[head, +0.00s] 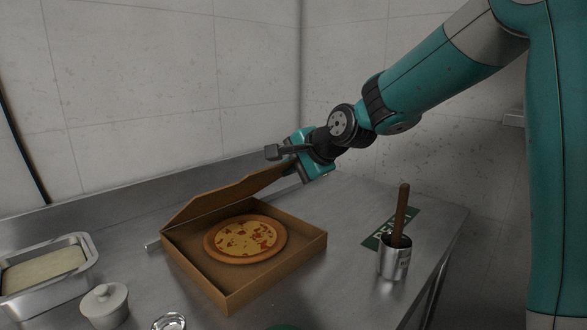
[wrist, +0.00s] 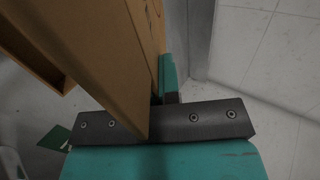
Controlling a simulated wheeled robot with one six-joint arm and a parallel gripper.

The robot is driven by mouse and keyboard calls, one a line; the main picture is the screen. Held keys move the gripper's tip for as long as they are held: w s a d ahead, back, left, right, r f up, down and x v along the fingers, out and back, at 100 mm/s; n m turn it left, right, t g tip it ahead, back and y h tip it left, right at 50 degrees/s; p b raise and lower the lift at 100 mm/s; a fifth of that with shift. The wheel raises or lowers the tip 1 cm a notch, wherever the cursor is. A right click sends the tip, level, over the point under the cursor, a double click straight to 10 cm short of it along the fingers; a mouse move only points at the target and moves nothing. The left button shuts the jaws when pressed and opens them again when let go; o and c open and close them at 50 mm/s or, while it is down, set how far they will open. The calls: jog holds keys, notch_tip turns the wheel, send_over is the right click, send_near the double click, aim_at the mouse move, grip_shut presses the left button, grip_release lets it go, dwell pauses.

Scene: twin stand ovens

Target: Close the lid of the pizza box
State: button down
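The brown cardboard pizza box (head: 283,268) stands on the steel counter with a whole pizza (head: 246,238) inside. Its lid (head: 215,198) is tilted up along the far side, partly raised. My gripper (head: 291,168) is at the upper right end of the lid, close against it. In the wrist view, the lid (wrist: 105,65) crosses close in front of my gripper (wrist: 160,70) and covers its left part. One teal finger shows beside the lid, near the middle of the gripper bar, so the fingers look shut.
A metal cup (head: 394,262) with a wooden-handled tool stands right of the box by a green mat (head: 376,241). A metal pan (head: 88,262), a white lidded pot (head: 105,303) and a small glass bowl (head: 170,321) are at the left. A wall rises behind the counter.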

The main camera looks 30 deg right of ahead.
jog(key=c, duration=1.3)
grip_release()
jog(key=shift+r, duration=0.1)
jog(key=p+v, duration=0.1)
jog(key=v, duration=1.6)
jog(key=shift+s+d+r, duration=0.1)
